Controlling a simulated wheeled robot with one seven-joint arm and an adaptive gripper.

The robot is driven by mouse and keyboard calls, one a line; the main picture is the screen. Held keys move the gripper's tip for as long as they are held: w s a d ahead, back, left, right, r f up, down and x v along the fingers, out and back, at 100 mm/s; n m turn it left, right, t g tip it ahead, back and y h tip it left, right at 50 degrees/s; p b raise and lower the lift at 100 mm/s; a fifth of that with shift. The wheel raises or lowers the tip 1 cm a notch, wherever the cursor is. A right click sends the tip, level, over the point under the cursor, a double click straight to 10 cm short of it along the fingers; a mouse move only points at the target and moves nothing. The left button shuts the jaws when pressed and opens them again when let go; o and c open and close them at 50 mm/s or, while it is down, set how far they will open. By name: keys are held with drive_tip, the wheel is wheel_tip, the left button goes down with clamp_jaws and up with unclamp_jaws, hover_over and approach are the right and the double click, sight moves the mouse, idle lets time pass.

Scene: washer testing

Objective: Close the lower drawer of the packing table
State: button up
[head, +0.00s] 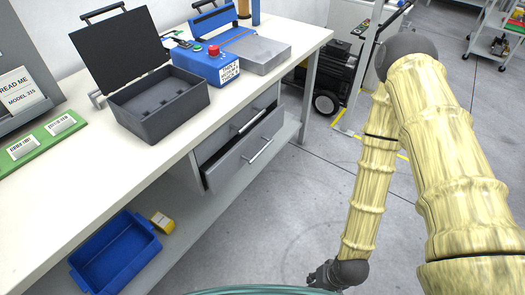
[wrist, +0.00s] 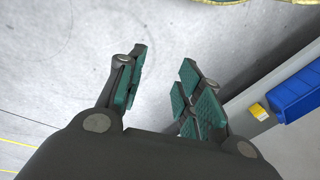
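The packing table (head: 290,27) has two grey drawers under its white top. The lower drawer (head: 243,152) is pulled partly out, with its bar handle (head: 260,151) on the front. The upper drawer (head: 236,125) above it sits further in and looks shut. My gripper (head: 325,274) is low over the floor, to the right of and nearer than the drawers, apart from them. In the wrist view my gripper (wrist: 158,90) has its teal-padded fingers spread, with only floor between them. The drawers do not show in the wrist view.
A blue bin (head: 118,255) and a yellow roll (head: 162,222) lie on the table's lower shelf (head: 205,222). An open black case (head: 160,103) and a blue control box (head: 210,66) stand on top. The floor (head: 300,185) between drawer and arm is clear.

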drive_tip(key=w+a+f+m+t+y+b, duration=0.2)
drive_tip(key=w+a+f+t+y+b, duration=0.15)
drive_tip(key=w+a+b, duration=0.55)
drive_tip(key=m+t+y+b, duration=0.5)
drive_tip(key=y+b, duration=0.4)
drive_tip(key=b, duration=0.6)
approach(262, 150)
drive_tip(key=shift+n+t, duration=0.65)
drive_tip(key=shift+n, duration=0.05)
drive_tip(key=shift+s+f+b+x, duration=0.1)
drive_tip(key=shift+f+b+x, duration=0.35)
drive_tip(key=shift+x, duration=1.25)
drive_tip(key=shift+s+f+b+x, duration=0.1)
drive_tip(key=shift+b+x, duration=0.65)
drive_tip(key=shift+x, duration=1)
drive_tip(key=shift+s+f+b+x, duration=0.15)
drive_tip(key=shift+b+x, duration=0.45)
drive_tip(key=shift+x, duration=1.1)
drive_tip(key=shift+w+a, duration=0.1)
drive_tip(key=shift+a, duration=0.1)
clamp_jaws()
